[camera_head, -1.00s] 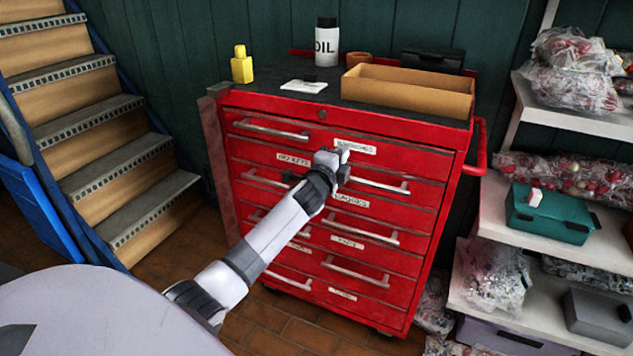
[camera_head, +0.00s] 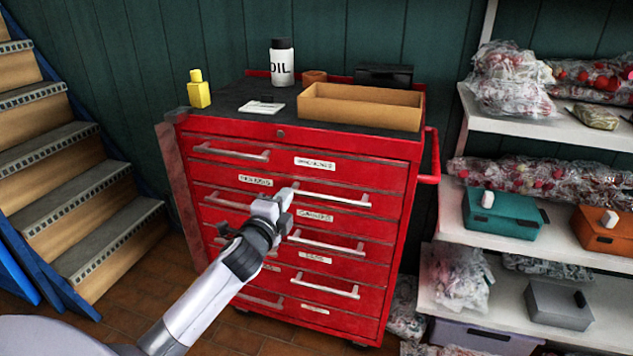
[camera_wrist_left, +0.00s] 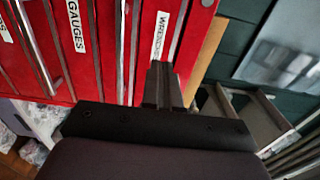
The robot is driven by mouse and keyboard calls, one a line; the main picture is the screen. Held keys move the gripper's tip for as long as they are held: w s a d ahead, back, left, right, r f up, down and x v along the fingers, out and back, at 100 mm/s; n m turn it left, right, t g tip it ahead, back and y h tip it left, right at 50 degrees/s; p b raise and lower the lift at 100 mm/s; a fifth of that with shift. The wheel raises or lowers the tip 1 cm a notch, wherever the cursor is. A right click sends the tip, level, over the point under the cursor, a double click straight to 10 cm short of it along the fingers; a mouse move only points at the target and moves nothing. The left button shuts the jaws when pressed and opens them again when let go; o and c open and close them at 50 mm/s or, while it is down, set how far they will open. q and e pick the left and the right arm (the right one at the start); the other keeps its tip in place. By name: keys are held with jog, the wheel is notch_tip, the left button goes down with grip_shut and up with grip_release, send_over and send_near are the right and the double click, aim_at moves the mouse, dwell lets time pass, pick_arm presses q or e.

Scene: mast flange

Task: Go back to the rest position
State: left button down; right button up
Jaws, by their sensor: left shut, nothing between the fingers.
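My left gripper (camera_head: 284,198) is in front of the red tool cabinet (camera_head: 375,150), near the left end of an upper-right drawer handle. In the left wrist view its fingers (camera_wrist_left: 162,85) are closed together with nothing between them. Behind them are red drawer fronts with labels reading "GAUGES" (camera_wrist_left: 75,25) and "WRENCHES" (camera_wrist_left: 163,33). All the drawers look shut. I cannot tell from the pictures how far the fingertips are from the drawer fronts. My right gripper is not in view.
On the cabinet top stand a yellow bottle (camera_head: 199,90), an oil bottle (camera_head: 282,63) and an open cardboard box (camera_head: 360,107). Stairs (camera_head: 85,190) are at the left. White shelves (camera_head: 500,238) with bagged goods and boxes stand at the right. Tiled floor shows below.

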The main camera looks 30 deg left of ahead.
pick_arm(q)
jog(key=s+d+f+n+g+h+p, duration=0.3)
jog(key=s+d+f+n, duration=0.3)
jog(key=s, duration=0.7)
jog(key=s+d+f+n+g+h+p, duration=0.3)
jog(key=s+d+f+n, duration=0.4)
jog(key=s+d+f, duration=0.4)
jog(key=s+d+g, duration=0.1)
jog(key=s+d, duration=0.1)
jog(key=s, duration=0.1)
jog(key=shift+s, duration=0.15)
